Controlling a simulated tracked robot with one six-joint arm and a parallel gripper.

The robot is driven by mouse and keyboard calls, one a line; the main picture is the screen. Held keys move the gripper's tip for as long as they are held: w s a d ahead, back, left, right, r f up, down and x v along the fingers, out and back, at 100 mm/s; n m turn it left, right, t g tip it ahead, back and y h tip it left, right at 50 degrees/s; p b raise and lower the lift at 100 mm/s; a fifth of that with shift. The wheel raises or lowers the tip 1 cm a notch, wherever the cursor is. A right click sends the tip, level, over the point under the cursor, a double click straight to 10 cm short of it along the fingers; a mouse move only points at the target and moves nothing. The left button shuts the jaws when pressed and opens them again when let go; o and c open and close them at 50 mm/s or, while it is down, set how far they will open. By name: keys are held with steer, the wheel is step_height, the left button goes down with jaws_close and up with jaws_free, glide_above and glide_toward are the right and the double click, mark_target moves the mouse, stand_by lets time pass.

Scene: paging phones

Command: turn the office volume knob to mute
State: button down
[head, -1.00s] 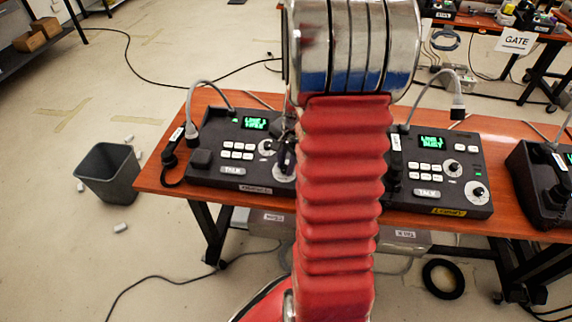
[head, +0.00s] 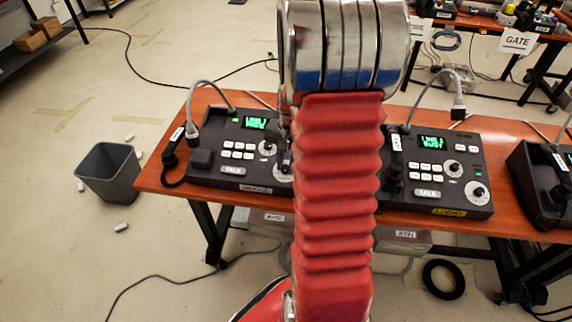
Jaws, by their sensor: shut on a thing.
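A dark desk phone (head: 217,158) with a green display stands on the left of the orange table. Its front label (head: 256,188) is too blurred to read, so I cannot tell if it is the office one. It has a small upper dial (head: 267,147) and a larger lower dial (head: 279,174) at its right side. My gripper (head: 285,160), mostly hidden behind my red arm, is at the lower dial and seems shut on its knob. The knob itself and its pointer are hidden.
A second phone (head: 455,160) with a yellow label and two dials stands right of my arm. A third phone (head: 540,172) is at the right edge. Handsets and grey cables rise beside the phones. A grey bin (head: 108,172) stands on the floor left of the table (head: 155,178).

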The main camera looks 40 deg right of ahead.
steer(key=n+g, duration=0.1)
steer(key=n, duration=0.5)
steer(key=shift+a+h, duration=0.1)
steer(key=shift+h, duration=0.2)
steer(key=n+h, duration=0.1)
steer(key=n, duration=0.4)
steer(key=shift+w+a+n+g, duration=0.1)
steer(key=shift+n+g, duration=0.2)
steer(key=shift+g, duration=0.1)
steer(key=c, duration=1.5)
jaws_free()
steer(key=shift+c, duration=0.2)
step_height(320, 180, up, 14)
steer(key=a, duration=0.2)
steer(key=shift+w+f, duration=0.25)
steer(key=shift+w, duration=0.15)
